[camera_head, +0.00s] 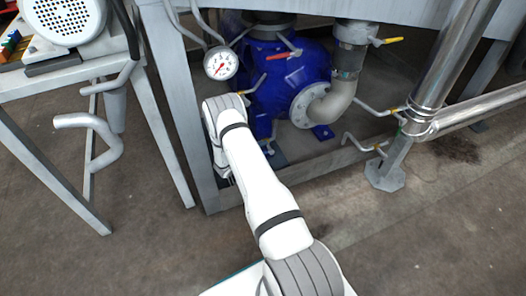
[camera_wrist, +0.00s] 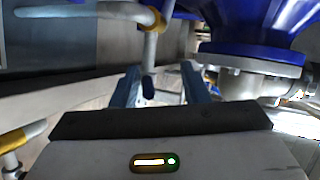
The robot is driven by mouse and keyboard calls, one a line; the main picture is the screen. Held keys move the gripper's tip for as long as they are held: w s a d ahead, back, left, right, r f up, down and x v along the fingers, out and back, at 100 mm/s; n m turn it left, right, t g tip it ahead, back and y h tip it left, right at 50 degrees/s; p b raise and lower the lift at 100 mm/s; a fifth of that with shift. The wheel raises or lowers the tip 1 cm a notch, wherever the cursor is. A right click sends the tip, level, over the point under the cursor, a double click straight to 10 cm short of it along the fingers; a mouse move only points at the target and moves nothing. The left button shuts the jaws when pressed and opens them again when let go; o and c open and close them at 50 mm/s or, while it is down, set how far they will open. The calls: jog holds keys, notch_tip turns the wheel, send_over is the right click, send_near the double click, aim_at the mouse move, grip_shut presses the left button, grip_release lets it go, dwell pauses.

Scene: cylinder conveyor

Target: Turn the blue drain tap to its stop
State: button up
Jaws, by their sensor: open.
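In the wrist view, a tap with a pale blue-grey lever (camera_wrist: 75,11) lies across the top left. Its brass-coloured body (camera_wrist: 152,18) sits on a thin vertical pipe (camera_wrist: 149,52). I cannot tell for sure that this is the blue drain tap, nor where its stop is. My gripper (camera_wrist: 162,86) is open below this tap, with the pipe's lower end in line with the gap between the fingers. Nothing is seen held. In the head view my arm hides most of the gripper, low beside the frame post.
A blue pump (camera_head: 298,75) stands under the bench, with a pressure gauge (camera_head: 221,63) at its left. A yellow-handled tap (camera_wrist: 22,136) is at lower left in the wrist view. A steel pipe (camera_head: 450,65) stands right. The front floor is clear.

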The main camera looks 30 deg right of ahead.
notch_tip(320, 180, up, 8)
jog(key=shift+p, duration=1.25)
